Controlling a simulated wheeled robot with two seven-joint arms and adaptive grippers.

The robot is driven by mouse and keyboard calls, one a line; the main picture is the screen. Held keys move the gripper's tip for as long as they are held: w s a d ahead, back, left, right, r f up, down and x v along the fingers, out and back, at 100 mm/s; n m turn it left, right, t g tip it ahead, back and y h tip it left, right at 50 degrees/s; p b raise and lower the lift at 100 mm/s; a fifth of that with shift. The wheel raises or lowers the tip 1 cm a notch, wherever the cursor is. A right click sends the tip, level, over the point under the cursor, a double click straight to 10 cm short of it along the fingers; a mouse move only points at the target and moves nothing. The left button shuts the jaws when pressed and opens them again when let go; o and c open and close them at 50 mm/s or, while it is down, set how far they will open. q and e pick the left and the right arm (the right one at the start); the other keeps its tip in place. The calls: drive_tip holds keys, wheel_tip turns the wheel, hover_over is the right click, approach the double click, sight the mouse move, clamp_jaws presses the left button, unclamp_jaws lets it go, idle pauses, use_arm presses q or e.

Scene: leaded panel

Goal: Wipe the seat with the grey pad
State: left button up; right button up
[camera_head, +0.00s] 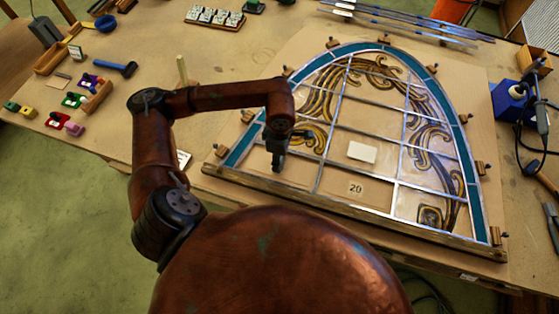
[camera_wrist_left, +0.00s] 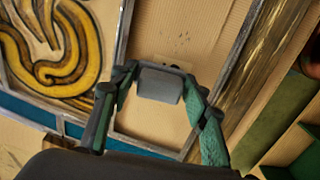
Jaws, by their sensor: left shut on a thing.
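The leaded panel (camera_head: 400,140) lies on the bench, an arch of metal strips with teal border glass and brown-gold scroll pieces. My left gripper (camera_head: 277,162) is over its lower left part. In the left wrist view the gripper (camera_wrist_left: 158,88) is shut on the grey pad (camera_wrist_left: 160,84), a small block between the fingertips. The pad is over the seat (camera_wrist_left: 180,25), a bare tan cell between metal strips with a few dark specks. Whether the pad touches the seat I cannot tell. The pad is hidden in the head view. My right gripper is not in view.
A wooden batten (camera_head: 350,212) runs along the panel's lower edge, and small wooden blocks (camera_head: 481,167) stand round the arch. A pale piece (camera_head: 361,152) and a label "20" (camera_head: 355,188) lie within the panel. A soldering iron stand (camera_head: 510,98) is at right.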

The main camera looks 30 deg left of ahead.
use_arm(q)
drive_tip(key=shift+w+a, duration=0.1)
drive_tip(key=shift+w, duration=0.15)
drive_tip(key=shift+s+d, duration=0.2)
drive_tip(key=shift+s, duration=0.4)
drive_tip(key=shift+s+d, duration=0.15)
drive_tip(key=shift+s, duration=0.45)
drive_tip(key=shift+s+d+b, duration=0.1)
drive_tip(key=shift+s+b, duration=0.35)
drive_tip(key=shift+b, duration=0.05)
drive_tip(key=shift+w+a+b, duration=0.2)
drive_tip(key=shift+w+b, duration=0.35)
drive_tip(key=shift+w, duration=0.3)
drive_tip(key=shift+w+a+b, duration=0.2)
drive_tip(key=shift+w+b, duration=0.35)
drive_tip(key=shift+w, duration=0.25)
drive_tip(key=shift+r, duration=0.2)
drive_tip(key=shift+r+p, duration=1.35)
drive_tip(key=shift+r, duration=1.55)
